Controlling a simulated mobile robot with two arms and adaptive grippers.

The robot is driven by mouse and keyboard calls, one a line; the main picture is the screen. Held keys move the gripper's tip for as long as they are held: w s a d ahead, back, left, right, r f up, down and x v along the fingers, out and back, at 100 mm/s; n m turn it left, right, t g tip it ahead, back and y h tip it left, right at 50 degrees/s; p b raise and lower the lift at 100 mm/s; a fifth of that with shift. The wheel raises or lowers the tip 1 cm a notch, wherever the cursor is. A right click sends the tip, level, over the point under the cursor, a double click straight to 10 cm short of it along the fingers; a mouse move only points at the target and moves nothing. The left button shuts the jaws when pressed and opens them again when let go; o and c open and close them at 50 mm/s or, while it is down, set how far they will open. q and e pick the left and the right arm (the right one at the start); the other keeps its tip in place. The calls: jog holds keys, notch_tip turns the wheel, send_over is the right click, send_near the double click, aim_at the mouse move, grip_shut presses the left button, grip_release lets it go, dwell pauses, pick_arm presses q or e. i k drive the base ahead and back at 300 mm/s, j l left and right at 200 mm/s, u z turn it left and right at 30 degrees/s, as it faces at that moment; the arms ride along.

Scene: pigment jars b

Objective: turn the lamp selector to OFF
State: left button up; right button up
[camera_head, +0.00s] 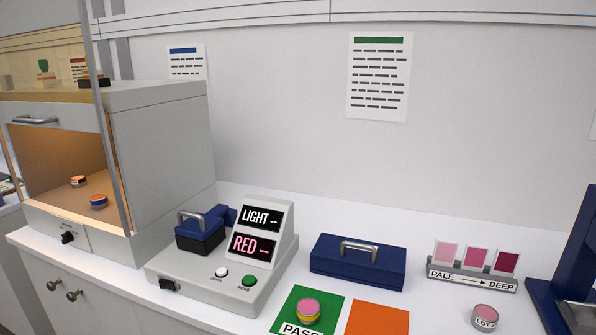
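A black knob (68,238), which looks like the lamp selector, sits on the front panel below the opening of the grey light booth (165,140) at the left. Its lettering is too small to read, so I cannot tell which position it points to. The inside of the booth (50,150) glows warm orange. Two small jars, one farther back (79,181) and one nearer (99,201), stand on the booth floor. Neither of my grippers shows in the head view.
A grey meter (215,288) with LIGHT and RED displays stands right of the booth. Beyond are a blue case (357,264), a green PASS mat (333,299) with a pink-topped jar (308,310), an orange mat (378,319), a swatch rack (472,280) and a LOT jar (485,318).

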aim_at(67, 237)
jog(key=u, duration=1.4)
